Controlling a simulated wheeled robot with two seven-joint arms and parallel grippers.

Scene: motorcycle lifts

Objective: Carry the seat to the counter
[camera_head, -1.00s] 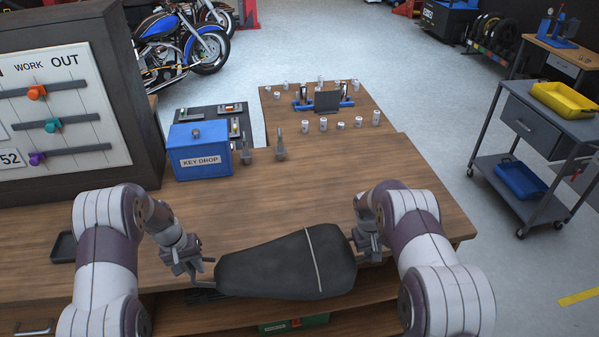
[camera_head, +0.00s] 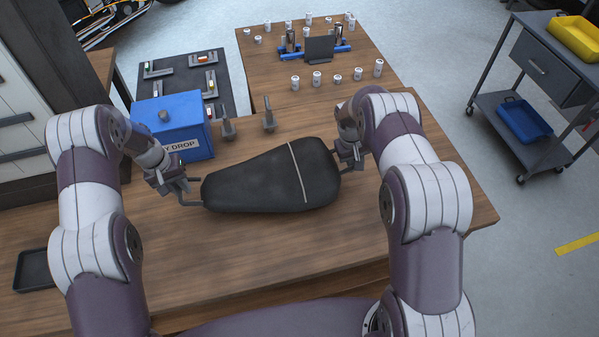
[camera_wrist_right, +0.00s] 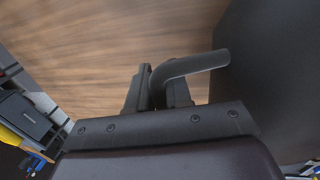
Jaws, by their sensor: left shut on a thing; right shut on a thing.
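The black seat (camera_head: 265,180) with a pale strap across it is over the wooden counter (camera_head: 230,255) in the head view. I cannot tell whether it touches the counter top. My left gripper (camera_head: 183,190) is shut on the seat's left end, on a thin dark handle. My right gripper (camera_head: 350,163) is shut at the seat's right end. In the right wrist view, the right gripper's fingers (camera_wrist_right: 158,88) close around a bent dark tube (camera_wrist_right: 195,66), with the seat's dark side (camera_wrist_right: 275,75) to the right.
A blue key drop box (camera_head: 175,125) and two grey upright pieces (camera_head: 269,115) stand behind the seat. White cups or cans (camera_head: 316,78) stand farther back. A small black tray (camera_head: 35,270) lies at left. The counter's front is clear. A grey cart (camera_head: 530,75) stands at right.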

